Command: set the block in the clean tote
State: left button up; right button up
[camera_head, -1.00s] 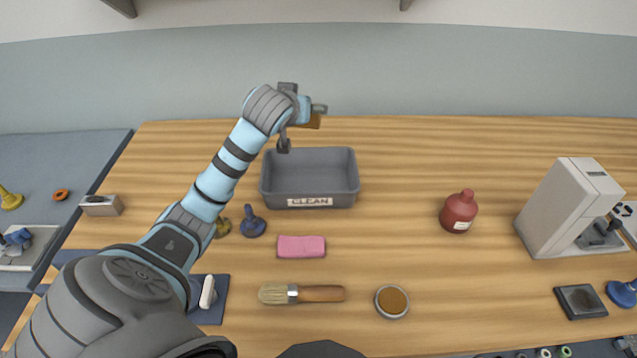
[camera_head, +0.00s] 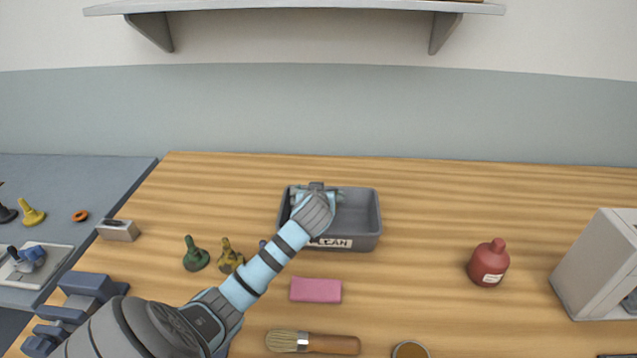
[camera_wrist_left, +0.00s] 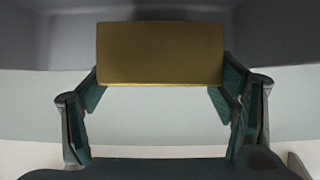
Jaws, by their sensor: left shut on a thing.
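The grey tote (camera_head: 367,215) with the label CLEAN stands on the wooden table, and my left arm covers part of its left side and label. My left gripper (camera_head: 318,192) is over the left part of the tote. In the left wrist view my left gripper (camera_wrist_left: 162,95) is shut on the ochre-brown block (camera_wrist_left: 160,53), with one finger at each side. The block is hidden behind the wrist in the head view. I cannot tell whether it touches the tote. My right gripper is not in view.
A pink sponge (camera_head: 316,290) and a brush (camera_head: 312,342) lie in front of the tote. Green (camera_head: 196,254) and yellow (camera_head: 230,256) knobbed pieces stand to its left. A red bottle (camera_head: 489,263) stands to the right, with clear table between. A shelf (camera_head: 300,5) hangs above.

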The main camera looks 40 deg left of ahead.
pick_arm(q)
notch_tip(320, 180, down, 3)
jog(key=shift+f+b, duration=0.2)
jog(key=shift+b, duration=0.15)
jog(key=o, duration=1.9)
jog(key=shift+s, duration=0.1)
jog(key=shift+o, duration=0.2)
jog(key=shift+d, duration=0.1)
jog(key=p+v, duration=0.2)
jog(key=v, duration=1)
jog(key=shift+p, duration=0.3)
